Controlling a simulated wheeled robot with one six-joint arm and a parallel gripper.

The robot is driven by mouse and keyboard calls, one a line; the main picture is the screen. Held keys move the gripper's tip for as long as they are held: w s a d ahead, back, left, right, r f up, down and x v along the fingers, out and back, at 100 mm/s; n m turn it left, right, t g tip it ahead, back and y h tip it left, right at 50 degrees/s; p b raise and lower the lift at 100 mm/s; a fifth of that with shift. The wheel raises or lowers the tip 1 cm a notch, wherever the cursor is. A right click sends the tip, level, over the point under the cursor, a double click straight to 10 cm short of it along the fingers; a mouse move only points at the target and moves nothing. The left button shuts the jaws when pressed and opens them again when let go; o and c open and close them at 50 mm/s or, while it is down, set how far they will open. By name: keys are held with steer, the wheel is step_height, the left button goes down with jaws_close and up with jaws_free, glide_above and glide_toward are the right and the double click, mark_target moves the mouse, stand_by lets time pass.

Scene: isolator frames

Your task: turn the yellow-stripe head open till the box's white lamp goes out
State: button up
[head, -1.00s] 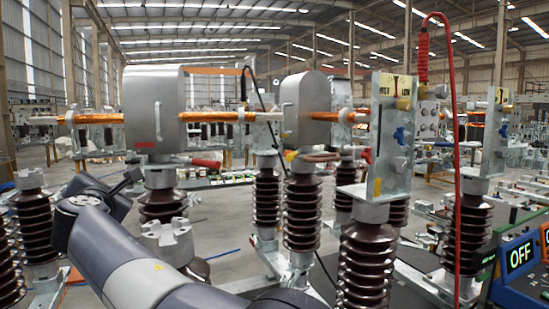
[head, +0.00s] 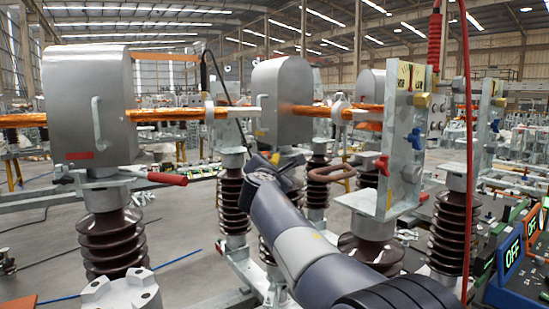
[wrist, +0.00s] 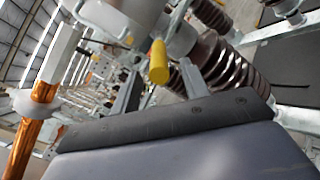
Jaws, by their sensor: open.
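A grey metal head (head: 282,98) stands at the centre of the head view, with a small yellow mark on its lower left side. Another grey head (head: 90,105) at left carries a red stripe and a red handle (head: 167,179). In the wrist view, a yellow-ended handle (wrist: 158,62) sticks out below a grey housing, between and beyond the fingers of my gripper (wrist: 160,72). My gripper is open, with nothing visibly held. In the head view my arm reaches below the central head, and its fingers cannot be made out. I cannot make out a lit white lamp.
A metal plate (head: 394,170) with blue and red knobs stands right of my arm, beside a pale box (head: 437,118) with small round fittings. A red cable (head: 467,150) hangs there. Brown ribbed insulators (head: 112,243) stand around.

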steer(key=shift+w+d+p, duration=0.2)
steer(key=shift+w+p, duration=0.7)
steer(key=shift+w, duration=1.4)
jaws_close()
